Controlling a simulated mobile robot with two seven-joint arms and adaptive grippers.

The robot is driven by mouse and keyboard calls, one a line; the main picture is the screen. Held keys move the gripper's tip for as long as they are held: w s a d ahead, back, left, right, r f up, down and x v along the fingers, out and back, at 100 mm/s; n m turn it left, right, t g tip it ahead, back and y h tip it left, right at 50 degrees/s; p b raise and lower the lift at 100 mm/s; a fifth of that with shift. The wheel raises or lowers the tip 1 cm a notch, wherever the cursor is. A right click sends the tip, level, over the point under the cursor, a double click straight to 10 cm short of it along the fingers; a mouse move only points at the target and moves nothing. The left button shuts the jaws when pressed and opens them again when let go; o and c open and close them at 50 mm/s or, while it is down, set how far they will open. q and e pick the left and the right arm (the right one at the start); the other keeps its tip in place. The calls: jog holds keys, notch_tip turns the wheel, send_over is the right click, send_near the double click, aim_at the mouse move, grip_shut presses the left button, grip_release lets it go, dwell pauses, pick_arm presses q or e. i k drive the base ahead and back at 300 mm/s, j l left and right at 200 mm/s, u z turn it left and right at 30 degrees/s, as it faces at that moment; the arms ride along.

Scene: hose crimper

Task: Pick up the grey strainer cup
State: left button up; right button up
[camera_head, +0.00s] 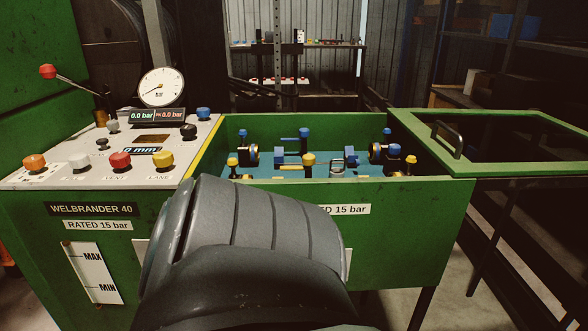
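I cannot make out a grey strainer cup in this view. A green machine marked WELBRANDER 40 (92,209) stands in front of me. Its open green tank (420,215) has a blue-green floor with several blue- and yellow-capped fittings on it. A small, pale looped piece (337,168) lies among them, too small to identify. My own dark grey arm link fills the lower middle and hides part of the tank's front. Neither gripper shows.
The pale control panel (52,172) at left carries coloured knobs, a red-tipped lever (48,71) and a round gauge (161,87). A green-framed lid (540,165) with a dark handle (447,140) extends right of the tank. Shelving (290,45) stands behind.

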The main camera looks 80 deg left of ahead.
aim_at(336, 172)
jog(key=u, duration=2.05)
